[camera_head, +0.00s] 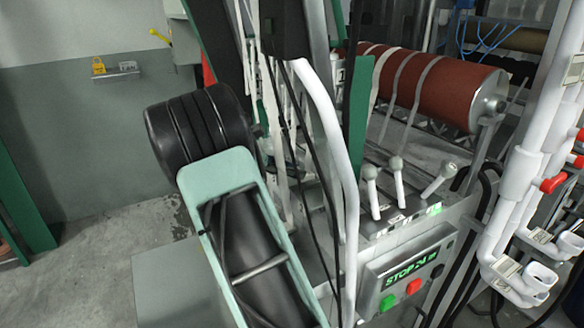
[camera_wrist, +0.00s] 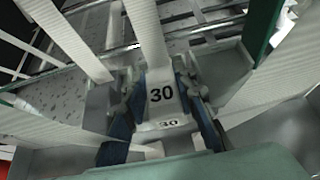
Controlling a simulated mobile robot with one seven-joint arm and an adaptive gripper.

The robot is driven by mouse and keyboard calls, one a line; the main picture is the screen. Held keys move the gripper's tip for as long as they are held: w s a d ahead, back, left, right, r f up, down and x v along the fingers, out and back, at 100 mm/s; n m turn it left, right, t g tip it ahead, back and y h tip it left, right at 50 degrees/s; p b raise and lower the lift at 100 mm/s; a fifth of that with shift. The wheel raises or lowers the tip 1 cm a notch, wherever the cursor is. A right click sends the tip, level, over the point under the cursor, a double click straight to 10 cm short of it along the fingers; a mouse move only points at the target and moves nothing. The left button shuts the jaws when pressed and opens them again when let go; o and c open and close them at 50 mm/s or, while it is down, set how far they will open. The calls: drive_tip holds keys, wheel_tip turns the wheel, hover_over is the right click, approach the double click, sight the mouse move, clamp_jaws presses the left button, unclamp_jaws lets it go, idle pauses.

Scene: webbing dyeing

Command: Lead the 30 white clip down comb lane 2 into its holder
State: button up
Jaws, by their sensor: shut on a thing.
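The white clip (camera_wrist: 163,82) marked with a black 30 is upright in the middle of the wrist view. A white webbing strip (camera_wrist: 146,32) runs up and away from it. My gripper (camera_wrist: 162,108) is shut on the clip, with a dark blue finger on each side. Grey block-like parts (camera_wrist: 225,75) flank the clip; I cannot tell whether they belong to the holder. Comb lane 2 cannot be told apart from the other gaps. In the head view the clip and my gripper are hidden behind my arm and the machine's uprights.
Other white strips (camera_wrist: 65,38) slant past on the left, and a green upright (camera_wrist: 262,25) stands close on the right. In the head view, a red-brown roller (camera_head: 430,88) carries white bands. Levers (camera_head: 371,190), a STOP panel (camera_head: 408,272) and white pipes (camera_head: 520,175) stand right.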

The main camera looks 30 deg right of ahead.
drive_tip(key=o, duration=1.2)
drive_tip(key=shift+o, duration=0.2)
drive_tip(key=shift+a, duration=0.1)
